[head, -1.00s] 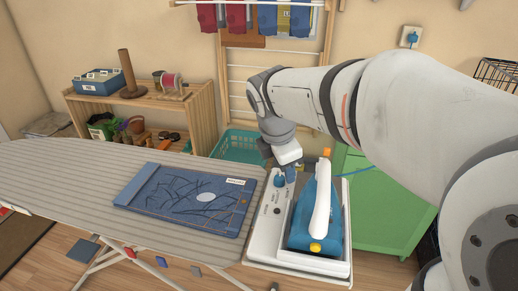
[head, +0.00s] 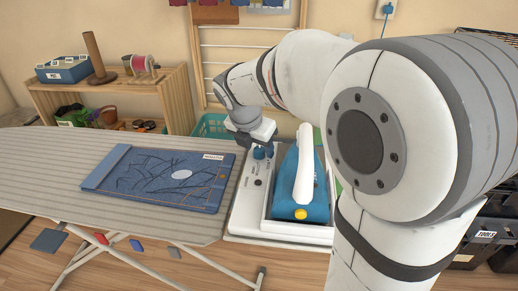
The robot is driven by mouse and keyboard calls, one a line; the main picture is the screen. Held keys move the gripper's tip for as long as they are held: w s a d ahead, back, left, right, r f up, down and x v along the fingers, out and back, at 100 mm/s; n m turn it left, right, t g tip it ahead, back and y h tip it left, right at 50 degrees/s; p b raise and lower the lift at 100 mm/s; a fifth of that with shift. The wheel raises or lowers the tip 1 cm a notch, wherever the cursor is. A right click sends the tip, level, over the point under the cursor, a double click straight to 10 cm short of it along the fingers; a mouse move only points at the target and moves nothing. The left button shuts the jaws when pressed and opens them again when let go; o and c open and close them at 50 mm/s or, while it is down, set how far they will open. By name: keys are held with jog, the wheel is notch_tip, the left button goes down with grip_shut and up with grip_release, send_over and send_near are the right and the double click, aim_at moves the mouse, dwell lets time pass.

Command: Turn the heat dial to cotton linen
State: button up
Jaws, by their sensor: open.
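The steam iron station (head: 243,212) is a white base at the right end of the ironing board. A blue and white iron (head: 301,190) with an orange-yellow knob rests on it. At the base's far left part, small blue pieces (head: 259,153) show right under my gripper (head: 263,149); the heat dial seems to be there. A small dark round control (head: 258,182) sits nearer on the base. My gripper is open and points down at the far end of the base. Its fingertips are too small to tell whether they are around the dial or above it. The dial's markings cannot be read.
The ironing board (head: 50,165) carries a flat blue panel (head: 165,180) with a white oval. A wooden shelf (head: 172,95) stands behind, with a teal basket (head: 212,124) beside it. My arm covers much of the right side.

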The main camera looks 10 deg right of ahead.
jog(key=shift+f, duration=0.15)
jog(key=shift+c, duration=0.2)
jog(key=c, duration=0.9)
jog(key=shift+d, duration=0.15)
